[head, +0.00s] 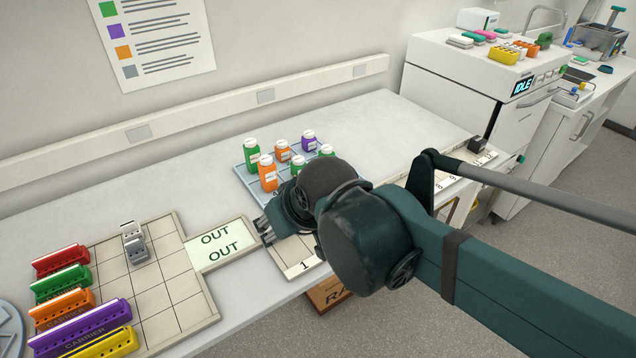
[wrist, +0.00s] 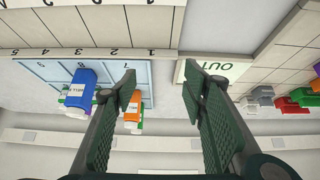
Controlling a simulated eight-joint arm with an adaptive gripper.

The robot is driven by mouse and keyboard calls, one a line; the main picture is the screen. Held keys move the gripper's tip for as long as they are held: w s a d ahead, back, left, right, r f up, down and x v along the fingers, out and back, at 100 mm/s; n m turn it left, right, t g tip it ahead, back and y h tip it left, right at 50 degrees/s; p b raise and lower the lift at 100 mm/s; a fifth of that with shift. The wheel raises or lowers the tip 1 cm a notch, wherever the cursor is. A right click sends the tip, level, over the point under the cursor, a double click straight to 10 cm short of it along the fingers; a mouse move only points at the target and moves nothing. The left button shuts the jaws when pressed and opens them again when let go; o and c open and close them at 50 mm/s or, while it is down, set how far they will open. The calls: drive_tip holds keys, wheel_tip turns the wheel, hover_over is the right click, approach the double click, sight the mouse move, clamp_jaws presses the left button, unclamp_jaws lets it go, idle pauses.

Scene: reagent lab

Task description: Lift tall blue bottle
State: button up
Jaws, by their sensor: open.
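The blue bottle (wrist: 83,88) shows in the wrist view with a white label, on the pale blue numbered tray (wrist: 45,70), left of my gripper's left finger. In the head view I do not see the blue bottle; my arm covers part of the tray (head: 243,170). My gripper (wrist: 160,86) is open, with its fingers apart and nothing held between them. In the head view my gripper (head: 266,232) hangs near the front of the bench, between the tray and the OUT plate. The wrist view looks upside down.
Green (head: 252,154), orange (head: 267,174) and purple (head: 309,141) bottles stand close together on the tray. The OUT plate (head: 218,230) and a gridded board (head: 165,293) with grey pieces lie left. Coloured carriers (head: 80,325) line its left side. The bench behind the tray is clear.

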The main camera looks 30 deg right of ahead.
drive_tip(key=w+d+r+n+g+p, duration=0.1)
drive_tip(key=w+d+r+p, duration=0.1)
drive_tip(key=w+d+p, duration=0.55)
drive_tip(key=w+d+r+g+p, duration=0.1)
drive_tip(key=w+d+r+p, duration=0.2)
drive_tip(key=w+d+p, duration=0.5)
drive_tip(key=shift+m, duration=0.4)
drive_tip(key=s+d+f, duration=0.2)
drive_tip(key=s+f, duration=0.1)
drive_tip(key=shift+s+d+f, duration=0.2)
drive_tip(key=shift+s+d, duration=0.05)
drive_tip(key=shift+d, duration=0.05)
drive_tip(key=shift+s+f+g, duration=0.25)
drive_tip(key=shift+g, duration=0.05)
drive_tip(key=shift+f, duration=0.1)
drive_tip(key=shift+b+x, duration=0.35)
drive_tip(key=shift+x, duration=0.85)
drive_tip(key=shift+b+x, duration=0.55)
drive_tip(key=shift+x, duration=2)
drive_tip(key=shift+d, duration=0.1)
